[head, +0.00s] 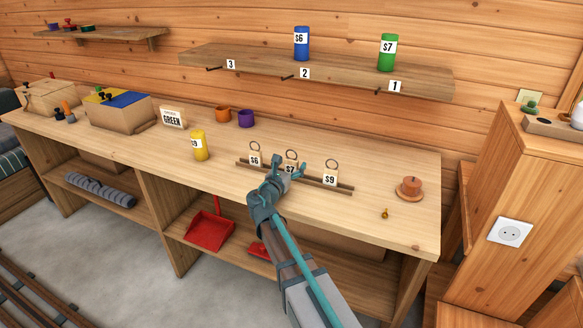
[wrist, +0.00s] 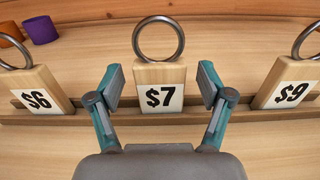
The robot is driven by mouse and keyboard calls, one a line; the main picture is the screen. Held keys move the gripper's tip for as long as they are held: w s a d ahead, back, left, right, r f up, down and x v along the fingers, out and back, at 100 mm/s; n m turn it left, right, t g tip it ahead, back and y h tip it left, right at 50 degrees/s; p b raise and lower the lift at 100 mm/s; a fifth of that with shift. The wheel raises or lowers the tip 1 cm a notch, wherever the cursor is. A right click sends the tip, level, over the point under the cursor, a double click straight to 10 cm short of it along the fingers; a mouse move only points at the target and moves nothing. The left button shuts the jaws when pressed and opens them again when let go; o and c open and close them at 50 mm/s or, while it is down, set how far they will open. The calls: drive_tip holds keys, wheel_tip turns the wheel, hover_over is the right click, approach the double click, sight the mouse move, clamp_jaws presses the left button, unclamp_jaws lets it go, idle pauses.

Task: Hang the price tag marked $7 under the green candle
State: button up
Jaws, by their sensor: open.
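The $7 price tag (wrist: 160,92) is a wooden block with a metal ring on top, upright in a wooden rack (head: 345,188) on the bench. My gripper (wrist: 160,90) is open, with one finger on each side of the $7 tag and gaps showing; it also shows in the head view (head: 288,172). The $6 tag (head: 255,158) stands to its left and the $9 tag (head: 331,177) to its right. The green candle (head: 387,53), labelled $7, stands on the wall shelf (head: 330,71) above the hook marked 1 (head: 380,92).
A blue candle (head: 302,43) labelled $6 stands on the shelf above hook 2. A yellow candle (head: 200,146) stands on the bench near a GREEN sign (head: 173,117). Orange (head: 223,114) and purple (head: 246,119) cups sit behind. A round brown object (head: 410,189) lies at the right.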

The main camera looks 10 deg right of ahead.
drive_tip(key=shift+w+d, duration=0.25)
drive_tip(key=shift+w, duration=0.1)
drive_tip(key=c, duration=1)
drive_tip(key=shift+r, duration=0.15)
drive_tip(key=shift+c, duration=0.2)
drive_tip(key=shift+r, duration=0.45)
wheel_tip(320, 180, up, 2)
drive_tip(key=shift+s+r, duration=0.1)
drive_tip(key=shift+r, duration=0.05)
drive_tip(key=s+d+r, duration=0.1)
drive_tip(key=s+r, duration=0.8)
drive_tip(key=s, duration=0.5)
drive_tip(key=shift+r, duration=0.3)
